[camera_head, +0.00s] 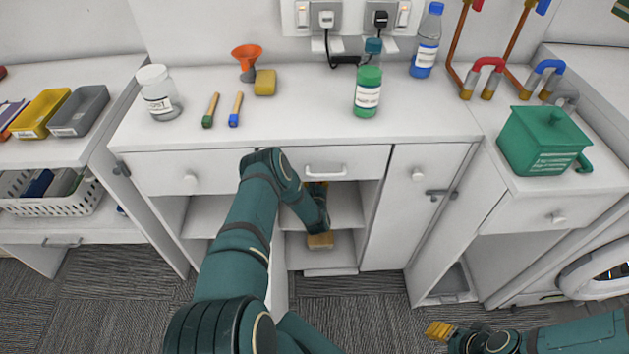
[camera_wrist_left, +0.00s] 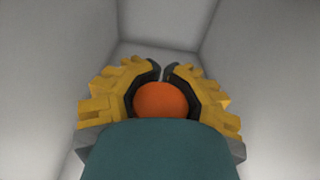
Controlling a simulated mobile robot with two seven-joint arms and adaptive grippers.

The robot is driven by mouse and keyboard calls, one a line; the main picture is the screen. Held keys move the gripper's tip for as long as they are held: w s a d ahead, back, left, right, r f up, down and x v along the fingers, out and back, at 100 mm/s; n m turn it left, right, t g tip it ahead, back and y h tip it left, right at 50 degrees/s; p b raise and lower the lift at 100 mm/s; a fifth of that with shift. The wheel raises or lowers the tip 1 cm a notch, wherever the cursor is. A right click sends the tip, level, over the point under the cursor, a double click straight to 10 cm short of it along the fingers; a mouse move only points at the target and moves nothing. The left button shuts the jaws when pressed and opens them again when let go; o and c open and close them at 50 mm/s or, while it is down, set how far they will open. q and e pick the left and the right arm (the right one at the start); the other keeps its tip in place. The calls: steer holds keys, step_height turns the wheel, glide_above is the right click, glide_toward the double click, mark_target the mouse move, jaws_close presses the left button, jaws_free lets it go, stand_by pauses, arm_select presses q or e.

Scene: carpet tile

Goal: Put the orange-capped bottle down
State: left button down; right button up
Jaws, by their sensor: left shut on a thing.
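In the left wrist view, the orange cap (camera_wrist_left: 160,99) of the bottle sits between the curved yellow fingers of my left gripper (camera_wrist_left: 162,76), which is shut on it. The bottle's body is hidden below the cap. In the head view, my left arm reaches down into the open middle compartment of the cabinet. Only a little yellow of my left gripper (camera_head: 317,187) shows there, and the bottle cannot be made out. My right gripper (camera_head: 438,330) is low at the bottom right, apart from the furniture; its finger opening is unclear.
Grey walls close around my left gripper in the wrist view. The countertop (camera_head: 300,110) above holds a jar (camera_head: 160,100), a green-capped bottle (camera_head: 367,92) and a blue-capped bottle (camera_head: 426,45).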

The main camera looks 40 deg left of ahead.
arm_select(q)
steer(key=shift+f, duration=0.2)
steer(key=c, duration=0.7)
jaws_free()
steer(key=shift+c, duration=0.2)
steer(key=f+p+v, duration=0.1)
steer(key=p+v, duration=0.1)
steer(key=v, duration=1)
steer(key=d+r+m+g+h, duration=0.4)
steer(key=d+m+h, duration=0.7)
steer(key=d+m, duration=0.9)
steer(key=s+d+r+m+g+h, duration=0.2)
steer(key=s+d+r+m+g, duration=0.2)
steer(key=s+m, duration=0.5)
steer(key=s+d+r+m+g+h, duration=0.2)
steer(key=s+d+r+m+g, duration=0.1)
steer(key=s+m, duration=0.6)
steer(key=d+r+m, duration=0.1)
steer(key=d+m, duration=0.1)
steer(key=m, duration=0.2)
steer(key=shift+d+r+g, duration=0.2)
steer(key=shift+r+g, duration=0.15)
steer(key=shift+g, duration=0.05)
